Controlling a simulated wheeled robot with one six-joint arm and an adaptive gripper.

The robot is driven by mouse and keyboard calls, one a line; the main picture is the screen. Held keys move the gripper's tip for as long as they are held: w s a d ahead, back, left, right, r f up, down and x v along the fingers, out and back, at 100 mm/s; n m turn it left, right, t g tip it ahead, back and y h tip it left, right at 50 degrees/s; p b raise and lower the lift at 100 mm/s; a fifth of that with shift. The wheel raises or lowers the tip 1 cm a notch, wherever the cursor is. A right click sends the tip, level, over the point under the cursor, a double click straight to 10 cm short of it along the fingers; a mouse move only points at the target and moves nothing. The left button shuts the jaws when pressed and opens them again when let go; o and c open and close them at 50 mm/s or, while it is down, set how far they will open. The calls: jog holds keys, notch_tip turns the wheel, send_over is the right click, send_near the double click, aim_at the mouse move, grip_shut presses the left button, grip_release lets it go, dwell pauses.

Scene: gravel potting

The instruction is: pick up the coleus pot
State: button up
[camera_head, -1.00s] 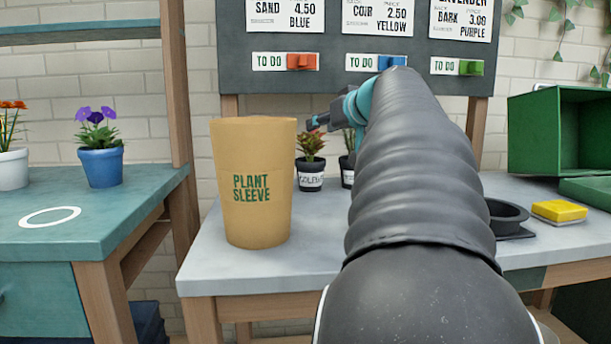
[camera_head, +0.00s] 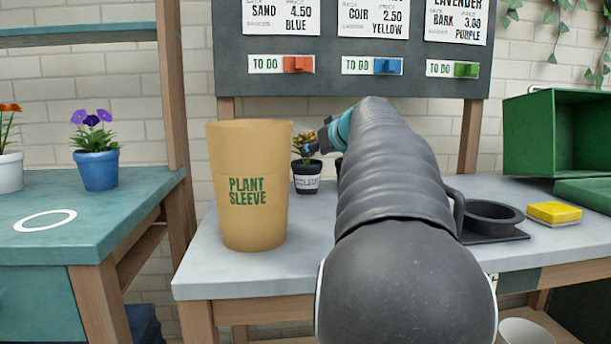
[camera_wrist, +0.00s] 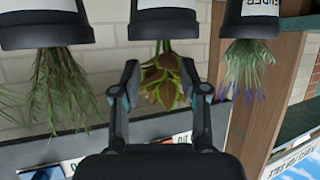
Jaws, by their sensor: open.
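The coleus pot (camera_head: 307,178) is a small black pot with a white label band and reddish-green leaves. It stands upright on the grey table, right of the plant sleeve. In the head view my gripper (camera_head: 316,143) is at the height of its leaves and covers part of them. In the wrist view, which is upside down, the coleus pot (camera_wrist: 165,20) hangs from the top centre. My gripper (camera_wrist: 160,77) is open there, with one finger on each side of the leaves. The pot body lies beyond the fingertips. I cannot tell whether the fingers touch leaves.
The tall tan plant sleeve (camera_head: 248,190) stands left of the coleus. In the wrist view a needle-leaved pot (camera_wrist: 45,22) and a lavender pot (camera_wrist: 250,18) flank it closely. A dark round tray (camera_head: 493,215) and yellow sponge (camera_head: 554,212) lie at right. The sign board (camera_head: 350,65) stands behind.

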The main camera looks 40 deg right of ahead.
aim_at(307, 162)
jog(key=x, duration=0.4)
jog(key=shift+w+a, duration=0.2)
jog(key=shift+w, duration=0.25)
grip_shut()
jog(key=shift+r, duration=0.1)
